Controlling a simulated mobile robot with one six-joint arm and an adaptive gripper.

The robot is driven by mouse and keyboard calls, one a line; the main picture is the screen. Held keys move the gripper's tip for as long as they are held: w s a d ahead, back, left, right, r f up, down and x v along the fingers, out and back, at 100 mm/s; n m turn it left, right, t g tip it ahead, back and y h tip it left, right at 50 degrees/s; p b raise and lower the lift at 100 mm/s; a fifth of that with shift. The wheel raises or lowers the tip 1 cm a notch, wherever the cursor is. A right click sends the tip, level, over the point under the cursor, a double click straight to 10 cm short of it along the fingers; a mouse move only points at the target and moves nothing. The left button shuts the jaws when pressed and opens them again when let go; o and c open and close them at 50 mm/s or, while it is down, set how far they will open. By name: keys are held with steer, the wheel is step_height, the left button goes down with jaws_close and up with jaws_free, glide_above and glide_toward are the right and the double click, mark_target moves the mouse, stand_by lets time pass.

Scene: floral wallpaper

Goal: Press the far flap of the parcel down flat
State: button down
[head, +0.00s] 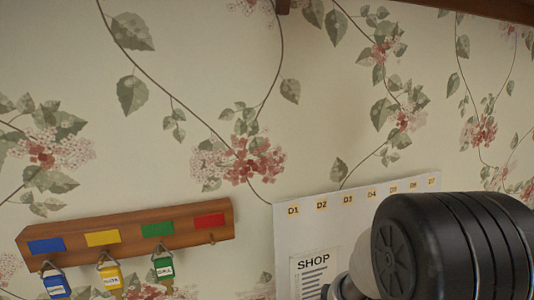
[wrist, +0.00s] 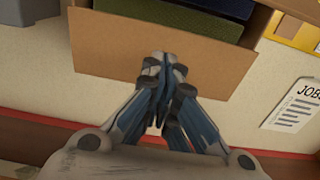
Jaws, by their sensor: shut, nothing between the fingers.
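In the wrist view, a brown cardboard panel (wrist: 105,50) spans the upper middle. It looks like part of a cardboard box, but I cannot tell whether it is the parcel's far flap or a side wall. A dark green item (wrist: 140,14) and a dark blue one show behind its upper edge. My gripper (wrist: 160,62) is shut and empty, with its fingertips in front of the panel. I cannot tell whether they touch it. The parcel does not show in the head view, and my gripper is out of that view.
A wooden key rack (head: 125,237) with colored tags hangs on the floral wall. A white board (head: 290,230) labelled D1 onward stands to its right, partly behind my arm. In the wrist view, a yellow item (wrist: 292,25) and a JOBS sheet (wrist: 296,105) lie at the right.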

steer(key=shift+f, duration=0.2)
steer(key=shift+r, duration=0.15)
step_height(320, 180, up, 11)
steer(key=p, duration=0.8)
steer(key=shift+f+p, duration=0.2)
steer(key=shift+p, duration=0.15)
steer(key=shift+r, duration=0.1)
steer(key=s+r+m+t+b, duration=0.3)
steer(key=s+r+t, duration=0.1)
steer(key=s+r, duration=1.1)
step_height(320, 180, up, 4)
steer(key=shift+m+t, duration=0.3)
